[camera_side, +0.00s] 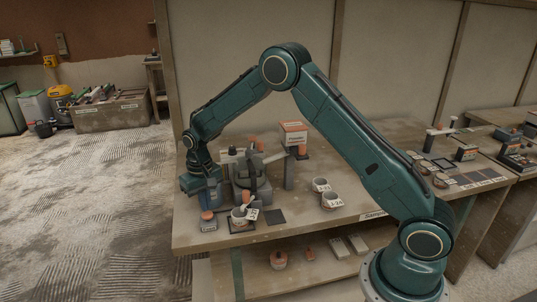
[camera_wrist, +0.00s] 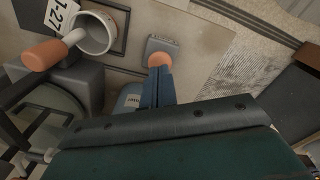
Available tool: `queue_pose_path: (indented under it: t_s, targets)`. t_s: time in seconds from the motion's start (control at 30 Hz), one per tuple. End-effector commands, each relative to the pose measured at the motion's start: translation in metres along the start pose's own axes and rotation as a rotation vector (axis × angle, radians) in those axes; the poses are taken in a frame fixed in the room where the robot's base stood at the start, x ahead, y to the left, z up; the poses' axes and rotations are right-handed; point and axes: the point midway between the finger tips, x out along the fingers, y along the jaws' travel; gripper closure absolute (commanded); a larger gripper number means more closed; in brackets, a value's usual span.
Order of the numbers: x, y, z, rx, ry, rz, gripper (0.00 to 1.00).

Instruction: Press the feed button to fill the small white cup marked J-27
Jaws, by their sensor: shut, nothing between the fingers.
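The small white cup (camera_side: 239,221) marked J-27 stands on a dark square pad beside the grey feeder (camera_side: 250,172). The cup also shows at the upper left of the wrist view (camera_wrist: 94,34), with its J-27 tag beside it. The feed button is an orange dome (camera_side: 208,216) on a small grey base, left of the cup; it shows in the wrist view too (camera_wrist: 160,59). My gripper (camera_wrist: 159,72) is shut and empty, its blue fingertips at the button's near edge. I cannot tell whether they touch it. The cup's contents are unclear.
Two more labelled white cups (camera_side: 325,191) stand to the right on the bench. An orange-and-white box (camera_side: 293,134) stands behind the feeder. The bench front (camera_side: 240,244) is close to the button.

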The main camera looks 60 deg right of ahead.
Motion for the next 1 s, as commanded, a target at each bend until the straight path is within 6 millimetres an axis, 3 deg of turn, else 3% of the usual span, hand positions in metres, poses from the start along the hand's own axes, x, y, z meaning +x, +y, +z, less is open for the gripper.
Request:
queue_pose_path:
  t_s: [1.0]
  targets:
    - [0.0092,0.0,0.0,0.0,0.0,0.0,1.0]
